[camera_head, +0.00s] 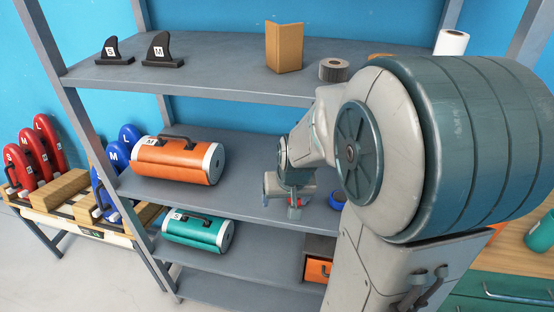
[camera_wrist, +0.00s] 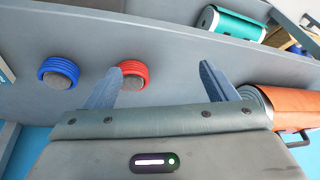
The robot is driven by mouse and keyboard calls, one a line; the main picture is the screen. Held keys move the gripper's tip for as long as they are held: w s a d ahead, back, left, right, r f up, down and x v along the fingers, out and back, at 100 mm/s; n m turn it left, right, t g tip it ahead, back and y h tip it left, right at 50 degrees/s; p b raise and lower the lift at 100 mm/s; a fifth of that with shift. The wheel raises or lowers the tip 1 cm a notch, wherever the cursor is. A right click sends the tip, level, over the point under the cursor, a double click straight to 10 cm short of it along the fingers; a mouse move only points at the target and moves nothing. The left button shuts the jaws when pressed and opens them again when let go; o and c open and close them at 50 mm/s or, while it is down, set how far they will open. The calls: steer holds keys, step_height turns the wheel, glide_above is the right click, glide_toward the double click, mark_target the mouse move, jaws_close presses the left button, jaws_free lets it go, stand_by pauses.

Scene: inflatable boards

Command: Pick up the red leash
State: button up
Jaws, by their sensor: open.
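The red leash (camera_wrist: 134,75) is a small coil with a grey centre, lying on the grey shelf in the wrist view. My gripper (camera_wrist: 163,70) is open, its two fingers spread over the shelf. The left finger overlaps the coil's left part in the picture; the gap between the fingers is mostly to the right of the coil. Nothing is held. In the head view, my gripper (camera_head: 288,198) is over the middle shelf, and a bit of red leash (camera_head: 297,203) shows by the fingers, mostly hidden.
A blue coiled leash (camera_wrist: 58,72) lies left of the red one; the head view shows it too (camera_head: 336,201). An orange rolled bag (camera_head: 180,160) lies on the same shelf, close to the right finger in the wrist view. A teal bag (camera_head: 198,231) is below.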

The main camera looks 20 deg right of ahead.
steer(key=shift+m+h, duration=0.6)
steer(key=shift+h, duration=0.1)
steer(key=shift+w+d+f+p, duration=0.25)
steer(key=shift+w+d+f, duration=1.35)
steer(key=shift+d+f, duration=0.15)
steer(key=shift+w+d+f+p, duration=0.2)
steer(key=shift+w+d+f, duration=1.35)
steer(key=shift+d+f, duration=0.15)
steer(key=shift+a, duration=0.1)
steer(key=c, duration=1.1)
